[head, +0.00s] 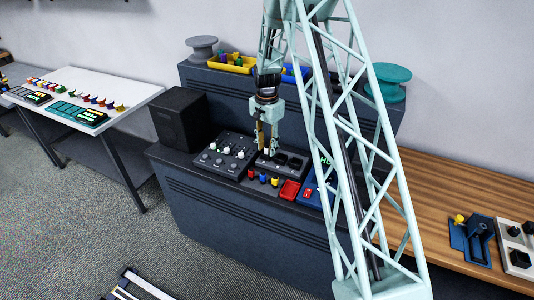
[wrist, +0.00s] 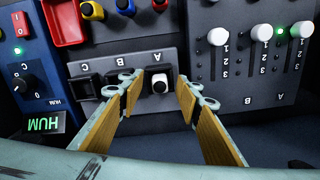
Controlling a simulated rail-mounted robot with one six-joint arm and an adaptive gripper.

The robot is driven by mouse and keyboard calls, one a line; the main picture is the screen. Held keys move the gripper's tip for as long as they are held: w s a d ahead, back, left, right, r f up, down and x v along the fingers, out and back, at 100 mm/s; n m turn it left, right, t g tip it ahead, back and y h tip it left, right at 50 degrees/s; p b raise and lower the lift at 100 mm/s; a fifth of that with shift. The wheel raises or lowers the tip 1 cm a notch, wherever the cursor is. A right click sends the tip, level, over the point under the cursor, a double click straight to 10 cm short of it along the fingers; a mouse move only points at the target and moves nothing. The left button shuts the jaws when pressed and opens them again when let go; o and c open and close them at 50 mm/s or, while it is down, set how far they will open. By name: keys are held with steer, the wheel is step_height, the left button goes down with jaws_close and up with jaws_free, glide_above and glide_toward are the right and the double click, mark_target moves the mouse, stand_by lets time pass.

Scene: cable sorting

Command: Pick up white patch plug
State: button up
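In the wrist view the white patch plug (wrist: 159,79), with a dark end facing the camera, sits in the socket lettered A at one end of a dark socket panel (wrist: 105,66). My gripper (wrist: 158,88) is open. Its wood-coloured fingers lie on either side of the plug in the picture, with gaps showing on both sides. Whether the fingertips are down at the plug's height is hard to tell. In the head view my gripper (head: 267,137) points down over the socket panel (head: 284,163), and its fingers partly hide the plug's area.
A slider panel (wrist: 243,75) with white knobs stands beside the socket. Red, blue and yellow plugs (head: 263,179) and a red tray (head: 290,190) lie along the front. A lit HUM box (wrist: 42,123) is nearby. A black speaker (head: 180,118) stands left; yellow and blue bins are behind.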

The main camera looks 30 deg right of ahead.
mark_target(267, 147)
stand_by(0.6)
steer(key=c, duration=0.9)
steer(key=shift+c, duration=0.2)
steer(key=shift+r, duration=0.2)
steer(key=shift+r, duration=1.5)
steer(key=shift+s+r, duration=0.1)
steer(key=shift+s, duration=0.15)
steer(key=s+a, duration=0.1)
steer(key=s, duration=0.4)
steer(key=s+a+r+b, duration=0.1)
steer(key=s+a, duration=0.1)
steer(key=s, duration=0.3)
steer(key=s+a, duration=0.1)
steer(key=s, duration=0.4)
steer(key=shift+a+r, duration=0.2)
